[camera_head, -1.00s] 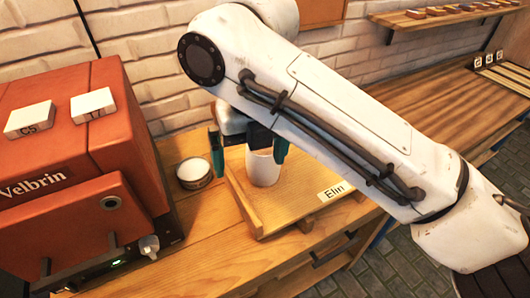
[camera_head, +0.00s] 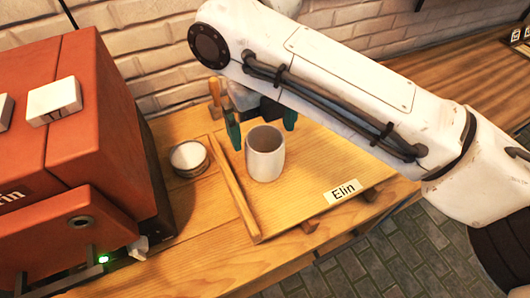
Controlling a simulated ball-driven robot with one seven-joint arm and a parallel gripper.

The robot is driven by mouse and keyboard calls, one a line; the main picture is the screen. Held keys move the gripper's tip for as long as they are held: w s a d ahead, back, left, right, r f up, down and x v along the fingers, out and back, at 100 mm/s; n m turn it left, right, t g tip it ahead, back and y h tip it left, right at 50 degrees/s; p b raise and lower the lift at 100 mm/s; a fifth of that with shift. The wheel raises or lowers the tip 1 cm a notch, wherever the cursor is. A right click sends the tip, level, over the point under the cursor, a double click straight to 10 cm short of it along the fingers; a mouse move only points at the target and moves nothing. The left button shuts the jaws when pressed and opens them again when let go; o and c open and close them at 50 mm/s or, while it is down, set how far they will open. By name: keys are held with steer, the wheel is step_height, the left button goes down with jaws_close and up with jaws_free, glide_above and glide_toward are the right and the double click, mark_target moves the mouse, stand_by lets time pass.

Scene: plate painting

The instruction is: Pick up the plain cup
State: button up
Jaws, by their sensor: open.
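The plain cup (camera_head: 265,155) is white and handleless and stands upright on a wooden board (camera_head: 310,190) with an "Elin" label at its front edge. My gripper (camera_head: 262,137) has two dark green fingers spread apart, one to the left of the cup's rim and one to the right and above it. The gripper is open and appears just behind or above the cup. Whether a finger touches the cup cannot be told.
A small round container (camera_head: 189,158) with white contents stands left of the board. An orange kiln-like box (camera_head: 70,130) marked with white tiles fills the left side. A wooden-handled item (camera_head: 214,92) stands near the brick wall. The front of the table is clear.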

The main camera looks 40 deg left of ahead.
mark_target(265, 146)
steer(key=f, duration=0.5)
steer(key=shift+s+d+p, duration=0.1)
steer(key=shift+d+p, duration=0.2)
steer(key=shift+p, duration=0.05)
steer(key=c, duration=1.1)
